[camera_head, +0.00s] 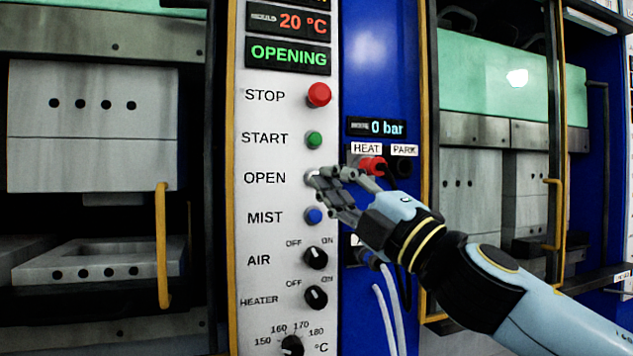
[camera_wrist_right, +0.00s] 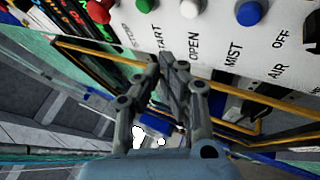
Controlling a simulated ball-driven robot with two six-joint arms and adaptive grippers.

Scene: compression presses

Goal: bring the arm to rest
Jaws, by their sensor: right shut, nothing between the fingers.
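My right gripper (camera_head: 318,181) is shut and empty, with its fingertips at the OPEN button on the white control panel (camera_head: 262,322). In the head view the fingertips cover most of that button; I cannot tell whether they touch it. In the right wrist view the gripper (camera_wrist_right: 172,62) points at the panel and the pale OPEN button (camera_wrist_right: 190,8) shows beyond the fingertips. The display (camera_head: 288,55) reads OPENING in green. My left gripper is not in view.
The red STOP button (camera_head: 319,94), green START button (camera_head: 314,140) and blue MIST button (camera_head: 314,216) sit close around the fingertips. A red HEAT plug (camera_head: 372,166) is behind the fingers. The left press (camera_head: 92,150) stands open; yellow handle bars (camera_head: 162,245) stick out.

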